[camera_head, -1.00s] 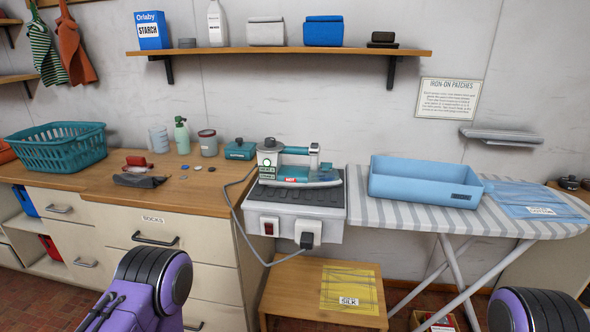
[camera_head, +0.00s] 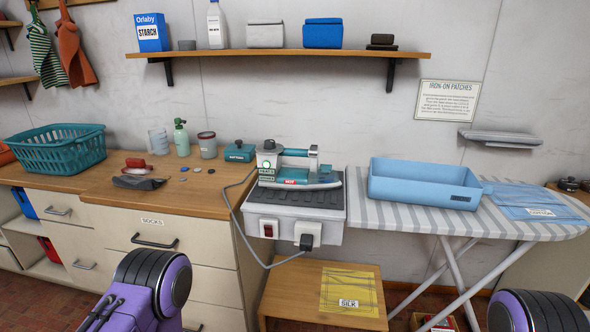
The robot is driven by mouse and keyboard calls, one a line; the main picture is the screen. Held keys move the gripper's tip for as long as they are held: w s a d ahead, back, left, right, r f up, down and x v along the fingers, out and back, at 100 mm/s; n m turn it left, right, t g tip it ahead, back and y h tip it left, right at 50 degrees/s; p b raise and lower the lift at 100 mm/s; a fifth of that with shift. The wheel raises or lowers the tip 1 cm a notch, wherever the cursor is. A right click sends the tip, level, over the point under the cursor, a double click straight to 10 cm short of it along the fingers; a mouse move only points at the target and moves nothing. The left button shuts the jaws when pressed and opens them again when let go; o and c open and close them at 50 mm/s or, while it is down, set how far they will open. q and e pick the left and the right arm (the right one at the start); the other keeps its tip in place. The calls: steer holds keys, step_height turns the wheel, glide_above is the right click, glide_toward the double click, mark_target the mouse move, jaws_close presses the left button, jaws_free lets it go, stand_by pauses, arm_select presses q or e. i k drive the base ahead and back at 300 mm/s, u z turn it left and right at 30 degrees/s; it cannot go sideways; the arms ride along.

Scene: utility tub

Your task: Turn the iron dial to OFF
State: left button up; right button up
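The teal and grey iron (camera_head: 310,166) rests on a dark ribbed pad on top of a light grey station (camera_head: 291,221). A dark round knob (camera_head: 269,143) sits on the pale block at the iron's left end, with a small greenish-white light and small labels below it. The knob's setting is too small to read. A red label shows on the iron's side. The station's front has a red switch (camera_head: 267,229) and a plugged-in black plug (camera_head: 306,241) with a grey cord. Purple and black parts of my arms show at the bottom edge; neither gripper is in view.
A wooden counter (camera_head: 200,196) at left holds a teal basket (camera_head: 60,150), bottles, jars and small loose items. A striped ironing board (camera_head: 420,219) at right carries a blue tray (camera_head: 425,185). A low stool (camera_head: 285,292) with a yellow packet stands below. A shelf (camera_head: 280,54) runs above.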

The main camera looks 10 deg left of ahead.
mark_target(269, 144)
steer(key=u, duration=0.45)
steer(key=k, duration=1.05)
steer(key=u, duration=1.2)
steer(key=i, duration=1.4)
steer(key=z, duration=1.15)
steer(key=i, duration=0.7)
steer(key=z, duration=0.8)
